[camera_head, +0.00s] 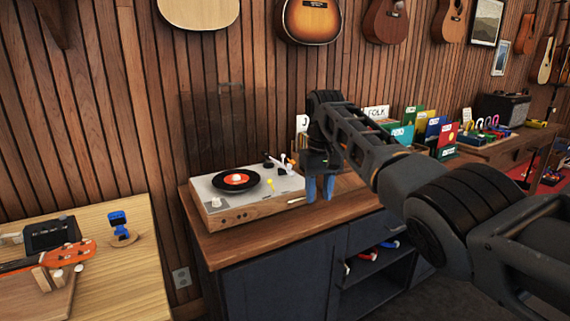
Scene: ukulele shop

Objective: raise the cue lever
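The turntable (246,206) has a grey top and a wooden front, and sits on the wooden cabinet top. A black record with an orange label (236,180) lies on its platter. The tonearm parts (283,164) stand at the back right of the deck. Small yellow pieces (271,185) show on the deck's right side; one may be the cue lever, but they are too small to tell its position. My gripper (320,190) points down just right of the turntable, with its two blue fingers apart and nothing visible between them. It appears clear of the yellow pieces.
The cabinet top (235,244) has a bare strip along its front. Record bins with coloured sleeves (437,130) stand behind my arm at the right. A wooden table (130,285) with a ukulele and a blue clip-on device (118,222) is at left. Guitars hang on the wall.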

